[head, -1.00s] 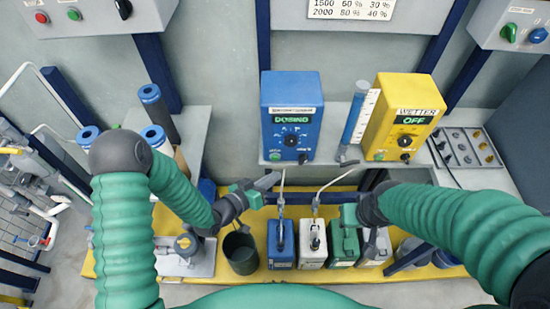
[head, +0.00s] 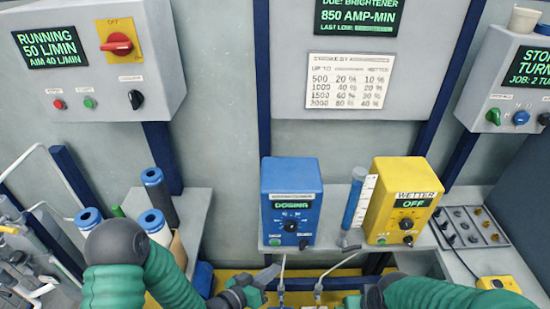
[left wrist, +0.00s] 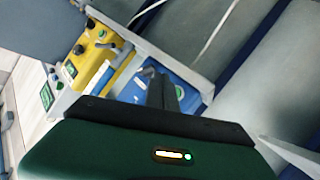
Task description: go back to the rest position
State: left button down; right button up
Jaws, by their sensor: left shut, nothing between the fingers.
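My left gripper (head: 270,274) shows at the bottom of the head view, just below the shelf edge under the blue dosing box. Its fingers are together and empty. In the left wrist view its dark finger (left wrist: 156,90) stands out past the green gripper body, in front of the blue box (left wrist: 180,92). My right arm (head: 440,293) comes in at the bottom right. Only the top of its green gripper body (head: 352,301) shows; its fingers are cut off by the frame.
Blue-capped cylinders (head: 160,195) stand at the left. Control panels (head: 110,62) hang on the wall above. A socket plate (head: 470,226) lies at the right.

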pick_arm(q)
jog(key=a+r+g+y+p, duration=0.1)
jog(key=a+g+y, duration=0.1)
jog(key=a+y, duration=0.5)
jog(key=s+a+r+n+g+y, duration=0.1)
jog(key=s+a+r+g, duration=0.2)
jog(key=s+a, duration=0.3)
jog(key=s+a+r+n+g+y+p, duration=0.1)
jog(key=s+a+r+n+g, duration=0.1)
jog(key=s+a+r, duration=0.3)
jog(key=s+g, duration=0.1)
jog(key=s, duration=0.2)
jog(key=shift+s+a+y, duration=0.35)
jog(key=shift+a+y, duration=0.05)
dwell(5.5)
